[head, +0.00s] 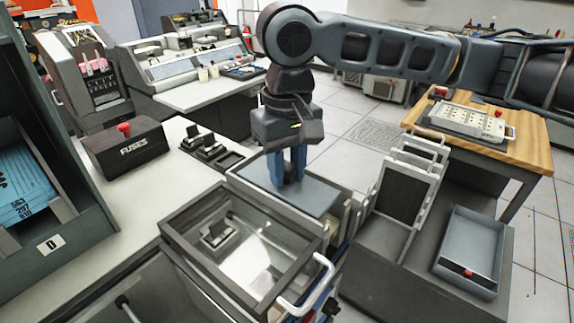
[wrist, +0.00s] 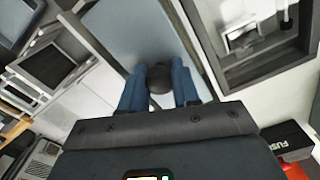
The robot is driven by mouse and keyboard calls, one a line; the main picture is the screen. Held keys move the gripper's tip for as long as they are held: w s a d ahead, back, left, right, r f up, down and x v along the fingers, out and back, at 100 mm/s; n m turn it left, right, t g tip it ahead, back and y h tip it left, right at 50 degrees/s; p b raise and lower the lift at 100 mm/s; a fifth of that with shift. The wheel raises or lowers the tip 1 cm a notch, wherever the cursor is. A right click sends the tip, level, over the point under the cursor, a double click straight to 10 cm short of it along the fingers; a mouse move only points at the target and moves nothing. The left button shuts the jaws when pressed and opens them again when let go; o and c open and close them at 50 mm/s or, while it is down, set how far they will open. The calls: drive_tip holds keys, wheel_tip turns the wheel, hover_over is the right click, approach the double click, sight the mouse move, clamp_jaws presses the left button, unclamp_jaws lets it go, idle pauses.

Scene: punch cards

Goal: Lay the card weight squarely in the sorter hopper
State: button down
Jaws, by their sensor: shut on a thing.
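My gripper (head: 287,180), with blue fingers, points down over a flat blue-grey surface (head: 318,198) beside the glass-topped box. In the wrist view the fingers (wrist: 160,88) are shut on a dark rounded piece (wrist: 160,76), which looks like the knob of the card weight. The rest of the weight cannot be told apart from the blue-grey surface (wrist: 130,35) below, and the fingers cover part of it. Whether the piece touches that surface is unclear. No part is plainly marked as the sorter hopper.
A framed glass-topped box (head: 185,225) stands in front of my gripper. A fuses box (head: 126,150) and black blocks are at left. At right are an upright rack (head: 408,190), a grey tray (head: 486,235) and a wooden table (head: 520,150). Blue cards (head: 22,185) sit far left.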

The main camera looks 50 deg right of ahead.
sight(287, 182)
drive_tip(key=shift+f+b, duration=1.5)
drive_tip(key=shift+f, duration=1.45)
drive_tip(key=c, duration=0.7)
unclamp_jaws()
drive_tip(key=shift+c, duration=0.2)
drive_tip(key=shift+r, duration=3.9)
